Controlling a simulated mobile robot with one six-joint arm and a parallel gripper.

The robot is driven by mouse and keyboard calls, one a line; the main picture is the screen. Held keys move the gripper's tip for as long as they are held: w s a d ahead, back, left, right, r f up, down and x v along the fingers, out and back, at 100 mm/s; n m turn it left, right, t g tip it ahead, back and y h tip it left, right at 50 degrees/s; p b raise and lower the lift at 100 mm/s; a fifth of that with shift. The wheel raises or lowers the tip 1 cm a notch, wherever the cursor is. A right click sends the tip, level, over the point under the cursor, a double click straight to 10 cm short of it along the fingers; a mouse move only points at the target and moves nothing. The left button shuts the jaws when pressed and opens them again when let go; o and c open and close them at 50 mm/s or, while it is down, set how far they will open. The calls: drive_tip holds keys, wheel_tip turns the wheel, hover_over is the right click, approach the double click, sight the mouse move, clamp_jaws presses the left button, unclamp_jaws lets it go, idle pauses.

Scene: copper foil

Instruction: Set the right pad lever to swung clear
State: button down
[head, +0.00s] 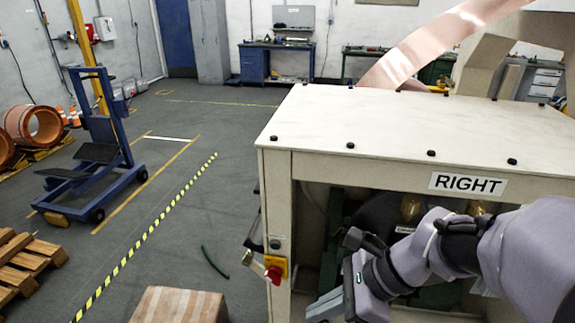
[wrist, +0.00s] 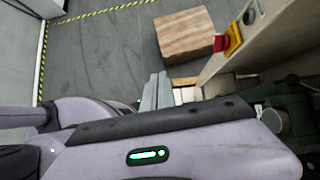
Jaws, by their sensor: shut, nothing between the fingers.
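The cream machine (head: 385,130) carries a RIGHT sign (head: 467,184) above an open front bay. I cannot single out the right pad lever for certain; dark parts (head: 375,215) inside the bay are partly hidden by my arm. My gripper (head: 328,304) is in front of the bay's lower left part, pointing down and left. In the wrist view the grey fingers (wrist: 156,92) lie together with nothing visible between them.
A red switch on a yellow plate (head: 276,268) sits on the machine's left post, close to my gripper; it also shows in the wrist view (wrist: 232,38). A brown box (head: 180,305) stands on the floor to the left. Floor beyond it is mostly clear.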

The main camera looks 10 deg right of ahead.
drive_tip(key=w+d+f+m+t+p, duration=0.1)
drive_tip(key=w+d+m+t, duration=0.3)
drive_tip(key=d+m, duration=0.6)
drive_tip(key=w+d+f+m+t+y+p, duration=0.1)
drive_tip(key=w+d+f+m+t, duration=0.3)
drive_tip(key=d+m, duration=0.6)
drive_tip(key=m+t, duration=0.2)
drive_tip(key=m, duration=0.3)
drive_tip(key=shift+w+d+f+m+t+p, duration=0.2)
drive_tip(key=shift+w+f+m+t+p, duration=0.1)
drive_tip(key=shift+w+m, duration=0.1)
drive_tip(key=b+x, duration=0.4)
drive_tip(key=x, duration=1)
drive_tip(key=shift+a+b, duration=0.15)
drive_tip(key=shift+b, duration=0.25)
